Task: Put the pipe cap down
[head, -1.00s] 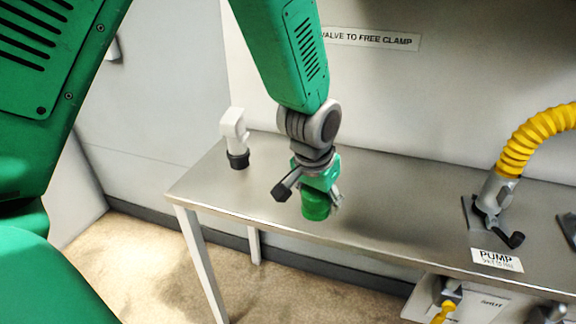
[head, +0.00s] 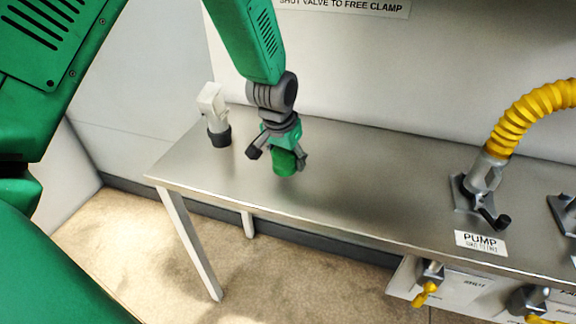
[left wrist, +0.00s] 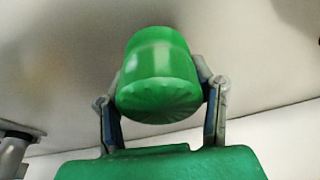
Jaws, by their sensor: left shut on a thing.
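The pipe cap (head: 285,163) is a green ribbed cylinder. My left gripper (head: 281,158) is shut on it, over the left half of the metal table (head: 345,180). In the left wrist view the cap (left wrist: 158,75) sits between both fingers of the left gripper (left wrist: 160,98), with the table surface behind it. I cannot tell whether the cap touches the table or hangs just above it. My right gripper is not in view.
A white fitting with a dark base (head: 214,115) stands at the table's back left. A yellow hose (head: 525,118) runs into a grey clamp coupling (head: 484,185) at the right, behind a PUMP label (head: 481,243). Yellow-handled valves (head: 427,285) sit below the front edge. The table between is clear.

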